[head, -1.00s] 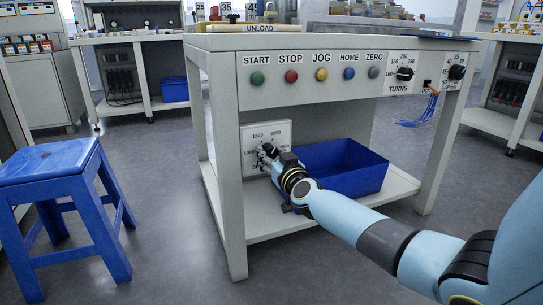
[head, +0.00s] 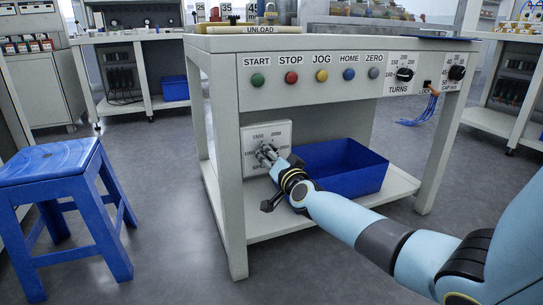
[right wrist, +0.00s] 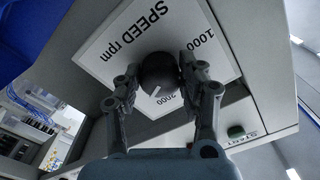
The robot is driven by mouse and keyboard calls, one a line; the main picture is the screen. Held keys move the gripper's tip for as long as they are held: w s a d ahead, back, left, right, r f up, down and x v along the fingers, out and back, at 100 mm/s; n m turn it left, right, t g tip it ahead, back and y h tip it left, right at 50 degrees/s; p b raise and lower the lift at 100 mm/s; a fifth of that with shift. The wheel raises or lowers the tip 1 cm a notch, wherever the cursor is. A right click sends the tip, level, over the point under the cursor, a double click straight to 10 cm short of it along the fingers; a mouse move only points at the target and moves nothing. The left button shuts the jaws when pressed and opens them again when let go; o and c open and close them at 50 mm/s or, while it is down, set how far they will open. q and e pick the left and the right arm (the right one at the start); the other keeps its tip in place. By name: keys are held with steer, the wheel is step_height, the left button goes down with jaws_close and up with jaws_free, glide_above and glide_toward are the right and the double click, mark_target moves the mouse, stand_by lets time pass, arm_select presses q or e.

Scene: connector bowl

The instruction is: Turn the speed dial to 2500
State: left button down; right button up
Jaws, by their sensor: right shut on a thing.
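The speed dial is a dark round knob (right wrist: 158,72) on a white plate (right wrist: 110,55) marked "SPEED rpm", with 1000 and 2000 readable in the right wrist view. The plate (head: 282,131) is also in the head view, low under the bench at the left. My right gripper (right wrist: 157,78) is shut on the knob, one finger at each side. It also shows in the head view (head: 267,155), covering the knob there. A white pointer mark on the knob lies near the 2000 label. Its exact reading is unclear. My left gripper is not in view.
A blue bin (head: 345,168) stands on the lower shelf (head: 300,222), right beside my right forearm. The bench front (head: 330,95) with buttons and two other dials is above. A blue stool (head: 50,165) stands at the left. The floor between stool and bench is clear.

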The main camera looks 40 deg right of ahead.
steer(key=shift+a+m, duration=0.1)
steer(key=shift+m, duration=2.2)
steer(key=o, duration=1.2)
steer(key=v, duration=1.2)
steer(key=shift+f, duration=0.1)
